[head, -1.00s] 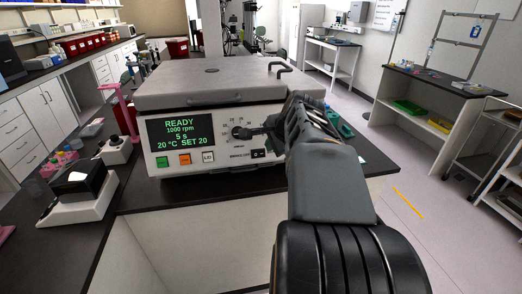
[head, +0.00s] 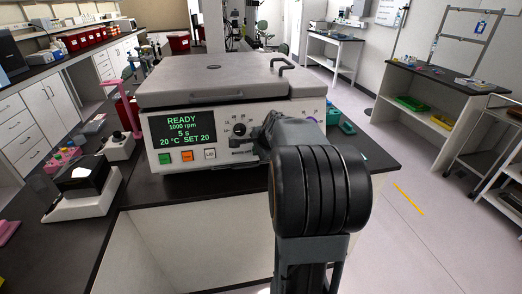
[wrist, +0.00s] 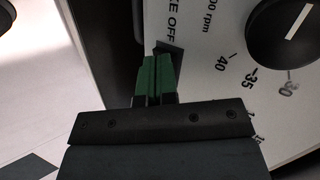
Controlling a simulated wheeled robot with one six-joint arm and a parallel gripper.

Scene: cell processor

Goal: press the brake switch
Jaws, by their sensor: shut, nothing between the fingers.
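The brake switch (wrist: 170,47) is a small black rocker just below the "OFF" lettering in the wrist view, partly covered by my fingertips. My gripper (wrist: 158,62) is shut, with its green fingers side by side and nothing between them. The tips overlap the switch's lower edge in the picture; I cannot tell whether they touch it or which way it is tipped. In the head view, my gripper (head: 261,140) is at the front panel, right of the display, and my arm hides the switch.
The machine (head: 228,90) has a closed lid and a display (head: 186,129) reading READY. A black dial (wrist: 292,30) is close to the gripper, on the panel. Green, orange and white buttons (head: 186,155) sit below the display. The bench (head: 170,187) in front is clear.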

